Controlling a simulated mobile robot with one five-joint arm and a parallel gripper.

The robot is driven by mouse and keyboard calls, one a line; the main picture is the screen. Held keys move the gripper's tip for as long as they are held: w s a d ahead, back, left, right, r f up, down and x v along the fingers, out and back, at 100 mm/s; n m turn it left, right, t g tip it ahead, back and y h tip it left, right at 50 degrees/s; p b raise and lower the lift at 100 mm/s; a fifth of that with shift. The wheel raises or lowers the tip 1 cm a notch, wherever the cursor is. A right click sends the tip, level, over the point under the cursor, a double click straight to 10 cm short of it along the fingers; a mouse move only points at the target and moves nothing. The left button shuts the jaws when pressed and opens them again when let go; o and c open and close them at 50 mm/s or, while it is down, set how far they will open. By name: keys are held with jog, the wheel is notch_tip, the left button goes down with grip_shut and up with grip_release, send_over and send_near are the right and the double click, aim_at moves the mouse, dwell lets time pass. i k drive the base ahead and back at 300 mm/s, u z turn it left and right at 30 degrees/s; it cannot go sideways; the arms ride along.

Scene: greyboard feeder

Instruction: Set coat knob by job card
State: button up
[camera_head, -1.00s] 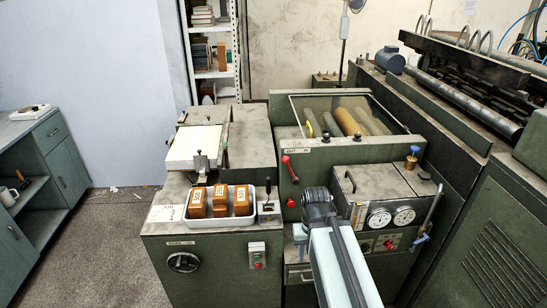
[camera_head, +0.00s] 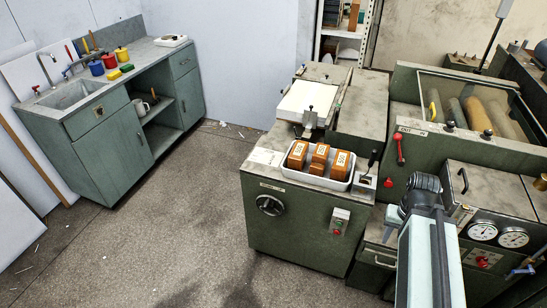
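A black round knob (camera_head: 270,204) sits on the front of the green feeder cabinet (camera_head: 300,235), under a small label too small to read. I cannot tell from the label whether it is the coat knob. A white card (camera_head: 266,157) with dark print lies on the cabinet top at the left; it may be the job card, but its text is not readable. My gripper (camera_head: 425,184) is at the dark end of my arm, in front of the machine and right of the knob, well apart from it. Its fingers cannot be made out.
A white tray (camera_head: 312,178) with orange-brown labelled blocks stands on the cabinet. A green-and-red button box (camera_head: 339,221) is right of the knob. A red lever (camera_head: 399,148) and gauges (camera_head: 483,231) are further right.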

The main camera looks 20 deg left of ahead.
aim_at(487, 132)
jog(key=z, duration=0.9)
jog(key=k, duration=0.8)
jog(key=u, duration=0.35)
jog(key=i, duration=1)
jog(key=z, duration=0.05)
